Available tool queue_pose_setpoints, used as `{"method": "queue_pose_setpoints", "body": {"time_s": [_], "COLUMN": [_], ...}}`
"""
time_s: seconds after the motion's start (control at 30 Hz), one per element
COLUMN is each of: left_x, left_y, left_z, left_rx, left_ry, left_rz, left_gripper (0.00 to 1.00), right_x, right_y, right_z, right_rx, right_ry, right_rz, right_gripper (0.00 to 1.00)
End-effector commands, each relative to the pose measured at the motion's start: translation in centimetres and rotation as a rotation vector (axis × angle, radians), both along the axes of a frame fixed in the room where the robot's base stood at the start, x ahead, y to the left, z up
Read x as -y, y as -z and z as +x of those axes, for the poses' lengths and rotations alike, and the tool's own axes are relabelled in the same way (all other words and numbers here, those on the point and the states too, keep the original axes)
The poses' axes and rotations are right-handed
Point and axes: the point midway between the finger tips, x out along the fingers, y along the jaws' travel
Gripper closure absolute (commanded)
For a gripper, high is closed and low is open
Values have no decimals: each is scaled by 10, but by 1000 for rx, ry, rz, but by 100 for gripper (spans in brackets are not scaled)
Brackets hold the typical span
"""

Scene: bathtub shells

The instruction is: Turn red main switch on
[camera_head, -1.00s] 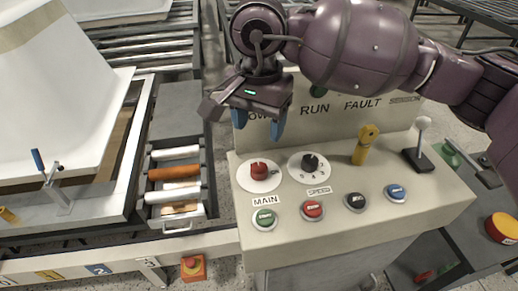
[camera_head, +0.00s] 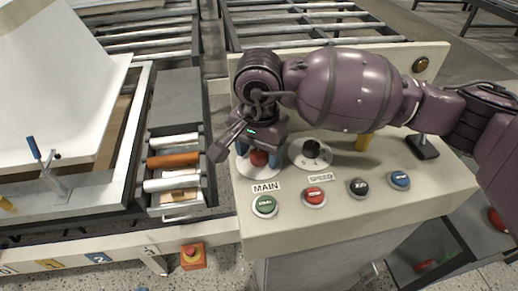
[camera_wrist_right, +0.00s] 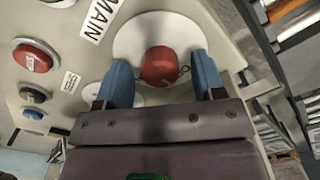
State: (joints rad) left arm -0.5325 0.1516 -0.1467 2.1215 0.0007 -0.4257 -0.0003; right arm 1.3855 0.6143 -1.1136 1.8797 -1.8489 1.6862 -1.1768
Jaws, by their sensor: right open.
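The red main switch (camera_head: 259,158) is a round knob on a white disc marked MAIN on the control panel (camera_head: 375,205). In the right wrist view the red knob (camera_wrist_right: 160,66) lies between and just ahead of the two blue fingertips. My right gripper (camera_head: 257,152) is open around the knob from above, with a visible gap to each finger in the wrist view (camera_wrist_right: 162,78). The gripper hides the upper part of the knob in the head view. My left gripper is not in view.
The black SPEED dial (camera_head: 311,149) sits right of the knob. Green (camera_head: 264,205), red (camera_head: 313,197), black (camera_head: 358,187) and blue (camera_head: 399,180) buttons line the panel's front.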

Motion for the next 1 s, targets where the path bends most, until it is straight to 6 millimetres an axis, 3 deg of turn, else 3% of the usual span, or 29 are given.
{"method": "queue_pose_setpoints", "body": {"time_s": [0.17,0.5,0.77,1.0], "left_x": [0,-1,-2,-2], "left_y": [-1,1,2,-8], "left_z": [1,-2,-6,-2], "left_rx": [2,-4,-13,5], "left_ry": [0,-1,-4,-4], "left_rz": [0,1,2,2], "left_gripper": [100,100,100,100], "right_x": [0,0,0,0], "right_y": [0,0,-1,-4], "right_z": [0,0,0,0], "right_rx": [0,0,1,2], "right_ry": [0,0,28,149], "right_rz": [0,0,0,0], "right_gripper": [37,86,86,86]}}
